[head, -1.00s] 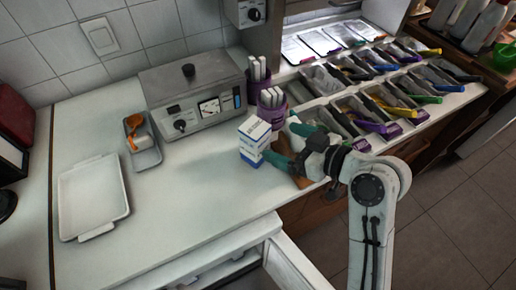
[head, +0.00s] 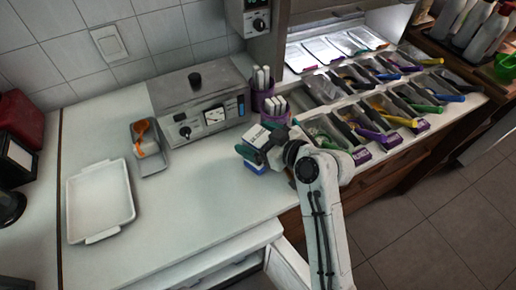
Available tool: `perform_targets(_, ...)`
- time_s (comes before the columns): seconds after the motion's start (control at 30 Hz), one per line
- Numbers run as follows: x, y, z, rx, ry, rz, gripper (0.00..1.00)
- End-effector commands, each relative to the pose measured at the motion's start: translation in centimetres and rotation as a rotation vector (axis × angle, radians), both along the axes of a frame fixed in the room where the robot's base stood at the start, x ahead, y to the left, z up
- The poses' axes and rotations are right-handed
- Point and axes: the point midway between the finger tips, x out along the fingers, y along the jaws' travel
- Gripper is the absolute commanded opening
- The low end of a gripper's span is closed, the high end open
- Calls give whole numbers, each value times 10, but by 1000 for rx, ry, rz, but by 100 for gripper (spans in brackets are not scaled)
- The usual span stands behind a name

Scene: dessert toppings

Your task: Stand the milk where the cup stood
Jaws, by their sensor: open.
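The milk, a white carton with blue markings (head: 257,135), stands on the counter in front of two purple holders. My gripper (head: 256,146) is at the carton, with its green fingers open and overlapping it in the picture. One finger shows across the carton's left side; the other is mostly hidden by the gripper's body. Whether the fingers touch the carton cannot be told. A small pale cup (head: 148,147) with an orange spoon sits in a small grey tray (head: 154,168) to the left.
Purple holders (head: 274,118) with white utensils stand just behind the carton. A grey machine (head: 205,108) is at the back. Topping bins with coloured scoops (head: 370,130) are to the right. A white tray (head: 81,210) lies at left; the counter between is clear. A drawer is open in front.

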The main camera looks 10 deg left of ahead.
Motion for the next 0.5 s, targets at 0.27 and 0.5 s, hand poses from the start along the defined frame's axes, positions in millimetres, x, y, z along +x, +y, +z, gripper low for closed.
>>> perform_targets(0.27,0,0,0,0,0,0,81)
perform_targets(0.5,0,0,0,-1,1,0,58)
